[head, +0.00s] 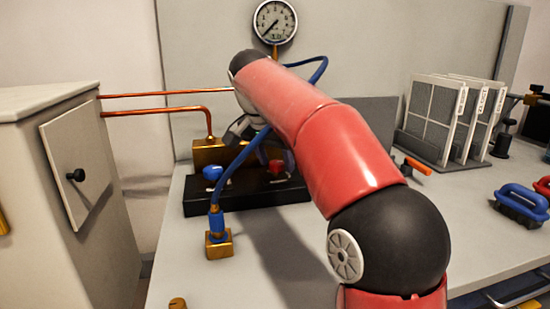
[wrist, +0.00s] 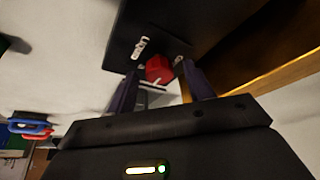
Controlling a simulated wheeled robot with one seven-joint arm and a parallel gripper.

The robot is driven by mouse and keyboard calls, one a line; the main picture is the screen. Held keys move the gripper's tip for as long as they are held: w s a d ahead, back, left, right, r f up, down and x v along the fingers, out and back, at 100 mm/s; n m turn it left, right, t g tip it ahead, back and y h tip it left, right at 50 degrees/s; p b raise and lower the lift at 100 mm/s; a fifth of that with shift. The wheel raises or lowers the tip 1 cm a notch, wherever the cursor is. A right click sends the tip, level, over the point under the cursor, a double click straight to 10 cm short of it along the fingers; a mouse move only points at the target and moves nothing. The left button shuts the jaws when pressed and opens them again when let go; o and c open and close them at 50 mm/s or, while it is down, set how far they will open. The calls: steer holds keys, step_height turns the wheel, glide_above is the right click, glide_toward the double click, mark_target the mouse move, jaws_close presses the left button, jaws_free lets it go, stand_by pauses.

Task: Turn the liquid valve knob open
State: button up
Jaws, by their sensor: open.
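A red knob (head: 277,168) and a blue knob (head: 213,172) sit on a black valve block (head: 235,203) on the bench. I cannot read which is marked liquid. In the wrist view the red knob (wrist: 156,69) shows between the tips of my open gripper (wrist: 158,74), beside a small white label on the black block (wrist: 135,20). I cannot tell whether the fingers touch it. In the head view my gripper (head: 242,132) is mostly hidden behind my red arm, above the block.
A blue hose (head: 232,176) loops past my gripper to a brass fitting (head: 219,244). A brass body (head: 207,152) stands behind the block, with copper pipes (head: 150,112) leading left to a cabinet (head: 45,150). A round gauge (head: 275,22) is above. Filter panels (head: 445,118) stand right.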

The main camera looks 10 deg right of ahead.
steer(key=c, duration=1)
steer(key=shift+o, duration=0.2)
steer(key=shift+n, duration=0.3)
steer(key=n+t+y, duration=0.1)
steer(key=n, duration=0.2)
steer(key=shift+d, duration=0.15)
steer(key=n+y, duration=0.2)
steer(key=n, duration=0.3)
steer(key=shift+d+n, duration=0.15)
steer(key=shift+n, duration=0.25)
steer(key=n+y, duration=0.2)
steer(key=n, duration=0.2)
steer(key=shift+d, duration=0.1)
steer(key=shift+n+g+y, duration=0.4)
steer(key=shift+n+y, duration=0.3)
steer(key=shift+n, duration=1.5)
